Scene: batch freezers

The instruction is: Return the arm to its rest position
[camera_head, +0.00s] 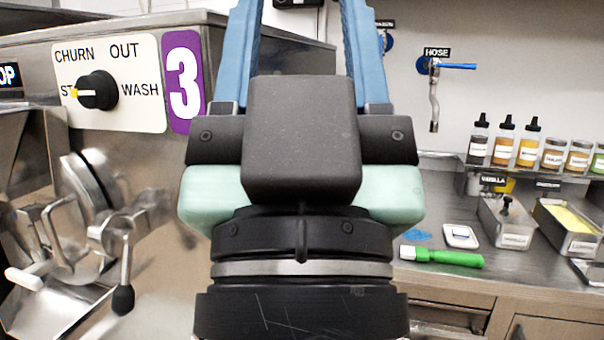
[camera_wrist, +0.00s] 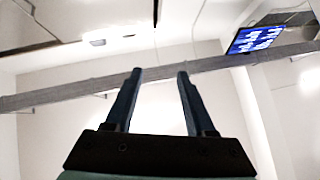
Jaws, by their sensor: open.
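My gripper shows large in the middle of the head view, with its two blue fingers pointing up and spread apart. Its fingertips are cut off by the top edge there. In the wrist view my gripper (camera_wrist: 159,74) is open, with nothing between its fingers. The dark body of the wrist hides the middle of the head view.
On the left stands a steel batch freezer (camera_head: 150,160) with a dial (camera_head: 98,90) and a purple "3" sign (camera_head: 184,80). On the right a steel counter (camera_head: 440,215) holds a green-handled tool (camera_head: 445,256), labelled tubs (camera_head: 510,225) and bottles (camera_head: 503,140). A hose tap (camera_head: 434,95) is on the wall.

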